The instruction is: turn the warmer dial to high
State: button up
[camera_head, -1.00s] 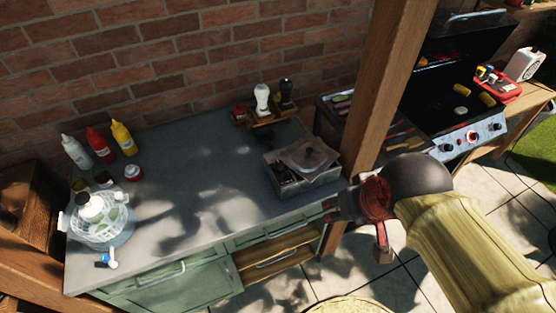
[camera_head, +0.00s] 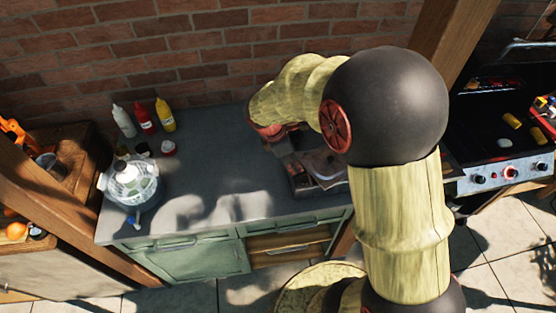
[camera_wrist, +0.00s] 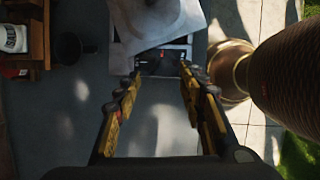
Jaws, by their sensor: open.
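A grey metal box (camera_head: 298,187), perhaps the warmer, stands at the right end of the counter with a greyish-brown lid or cloth (camera_head: 318,162) on top. It also shows in the wrist view (camera_wrist: 178,44), with a dark end towards my gripper. I cannot make out a dial on it. My gripper (camera_wrist: 164,88) is open and empty in the wrist view, its fingertips either side of the box's near end. Whether they touch it I cannot tell. In the head view my arm hides part of the box and most of the gripper.
The grey counter (camera_head: 215,170) is bare in the middle. A wooden post (camera_head: 452,40) and a grill with front knobs (camera_head: 510,172) are at the right. Brick wall (camera_head: 200,50) behind.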

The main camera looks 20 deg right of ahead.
jog(key=d+f+n, duration=0.1)
jog(key=f, duration=0.1)
jog(key=w+d+f+n, duration=0.1)
jog(key=f, duration=0.1)
jog(key=w+d+f+n+b, duration=0.1)
jog(key=f, duration=0.1)
jog(key=shift+f+n+t, duration=0.15)
jog(key=shift+n+t, duration=0.15)
jog(key=shift+c, duration=0.9)
jog(key=c, duration=0.7)
grip_shut()
